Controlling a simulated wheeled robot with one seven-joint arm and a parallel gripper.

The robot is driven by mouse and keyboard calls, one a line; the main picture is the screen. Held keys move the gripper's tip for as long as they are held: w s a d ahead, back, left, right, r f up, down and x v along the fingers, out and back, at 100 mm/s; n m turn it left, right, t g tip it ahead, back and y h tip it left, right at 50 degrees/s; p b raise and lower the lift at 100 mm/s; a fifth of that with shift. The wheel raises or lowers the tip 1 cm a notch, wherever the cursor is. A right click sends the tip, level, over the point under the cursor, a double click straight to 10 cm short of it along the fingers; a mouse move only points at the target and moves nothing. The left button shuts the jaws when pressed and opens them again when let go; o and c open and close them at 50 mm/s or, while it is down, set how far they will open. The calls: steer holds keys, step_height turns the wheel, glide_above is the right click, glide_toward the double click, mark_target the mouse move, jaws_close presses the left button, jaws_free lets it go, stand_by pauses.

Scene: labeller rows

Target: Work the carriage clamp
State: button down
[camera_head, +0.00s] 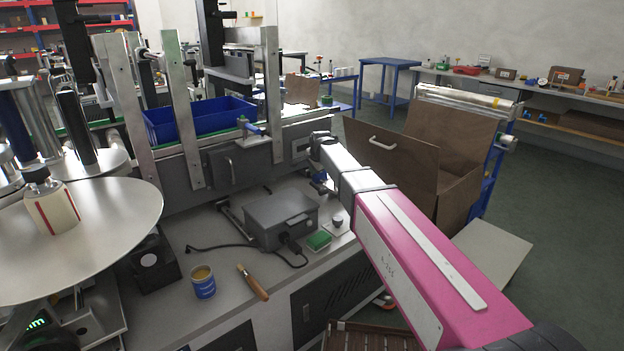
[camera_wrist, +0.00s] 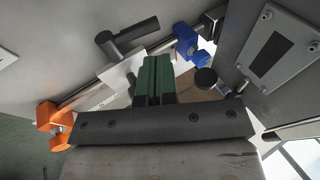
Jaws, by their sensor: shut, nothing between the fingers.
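In the wrist view, a metal rail runs diagonally between an orange end block (camera_wrist: 52,118) and a blue block (camera_wrist: 186,40). A pale carriage plate (camera_wrist: 122,78) sits on the rail. A black lever handle (camera_wrist: 126,37) with a round end stands on it and looks like the clamp. My gripper (camera_wrist: 157,62) is shut, its two green fingers together and empty. Its tips overlap the rail in the picture, right of the lever; I cannot tell whether they touch anything. In the head view my arm hides the gripper and most of the rail.
A black round knob (camera_wrist: 205,77) is close right of my fingers. A grey plate with screws (camera_wrist: 283,52) is at upper right.

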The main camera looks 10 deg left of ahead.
step_height(320, 180, up, 6)
steer(key=s, duration=0.1)
steer(key=shift+s+r, duration=0.25)
steer(key=shift+s, duration=0.1)
steer(key=c, duration=1.6)
jaws_free()
steer(key=shift+r, duration=0.25)
steer(key=shift+c, duration=0.2)
steer(key=o, duration=0.5)
steer(key=shift+s+r, duration=0.1)
steer(key=shift+o, duration=0.5)
steer(key=shift+n, duration=0.4)
steer(key=n, duration=1.8)
glide_toward(315, 185)
steer(key=shift+g+h, duration=0.4)
steer(key=x, duration=0.9)
steer(key=shift+w+a, duration=0.4)
steer(key=shift+w, duration=0.1)
steer(key=shift+c, duration=0.3)
jaws_close()
